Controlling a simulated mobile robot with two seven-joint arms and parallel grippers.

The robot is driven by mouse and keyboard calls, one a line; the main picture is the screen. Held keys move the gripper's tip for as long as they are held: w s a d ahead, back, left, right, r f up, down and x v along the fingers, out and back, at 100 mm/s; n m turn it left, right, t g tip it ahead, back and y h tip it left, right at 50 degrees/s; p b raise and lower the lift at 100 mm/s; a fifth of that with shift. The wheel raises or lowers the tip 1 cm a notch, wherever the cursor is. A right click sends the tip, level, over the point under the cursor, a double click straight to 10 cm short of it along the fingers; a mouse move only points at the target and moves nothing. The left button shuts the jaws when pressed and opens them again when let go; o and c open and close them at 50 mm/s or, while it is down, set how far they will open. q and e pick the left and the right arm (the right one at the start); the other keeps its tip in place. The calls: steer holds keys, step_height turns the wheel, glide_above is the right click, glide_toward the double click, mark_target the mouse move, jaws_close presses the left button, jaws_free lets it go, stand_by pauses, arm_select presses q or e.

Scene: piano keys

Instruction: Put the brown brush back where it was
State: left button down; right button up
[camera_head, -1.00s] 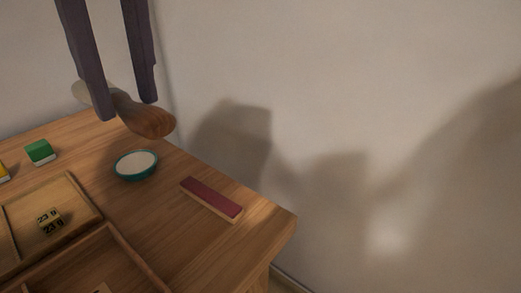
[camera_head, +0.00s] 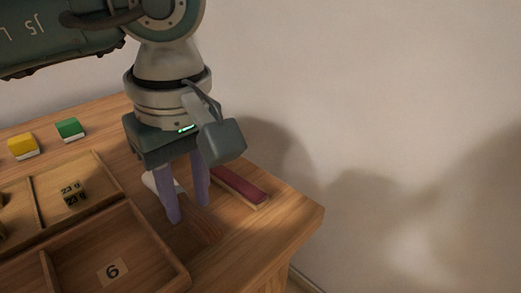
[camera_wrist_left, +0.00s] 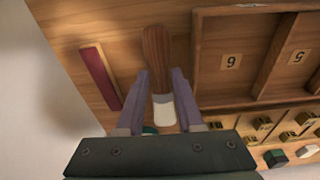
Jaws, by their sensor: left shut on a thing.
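My left gripper (camera_head: 188,212) points down low over the right end of the wooden table. It is shut on the brown brush, which shows best in the left wrist view (camera_wrist_left: 157,55). The brush's dark wooden handle extends past the fingertips, and its pale head (camera_wrist_left: 163,110) lies between the fingers towards the palm. In the head view the fingers cover much of the brush. I cannot tell whether it touches the table. It sits between the compartment tray (camera_head: 160,240) and the red block (camera_head: 240,187). My right gripper is not in view.
Green (camera_head: 69,129) and yellow (camera_head: 23,146) blocks stand at the back left. A numbered cube (camera_head: 74,194) is in the tray. The table's right edge and wall are close.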

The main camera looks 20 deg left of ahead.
mark_target(196, 212)
arm_select(q)
step_height(196, 212, down, 2)
steer(key=c, duration=0.5)
jaws_free()
steer(key=shift+c, duration=0.2)
steer(key=shift+r, duration=0.15)
step_height(196, 212, up, 12)
steer(key=d+p, duration=0.1)
steer(key=shift+s+d+p, duration=0.2)
steer(key=shift+s+p, duration=0.05)
steer(key=shift+p, duration=0.05)
steer(key=shift+d, duration=0.1)
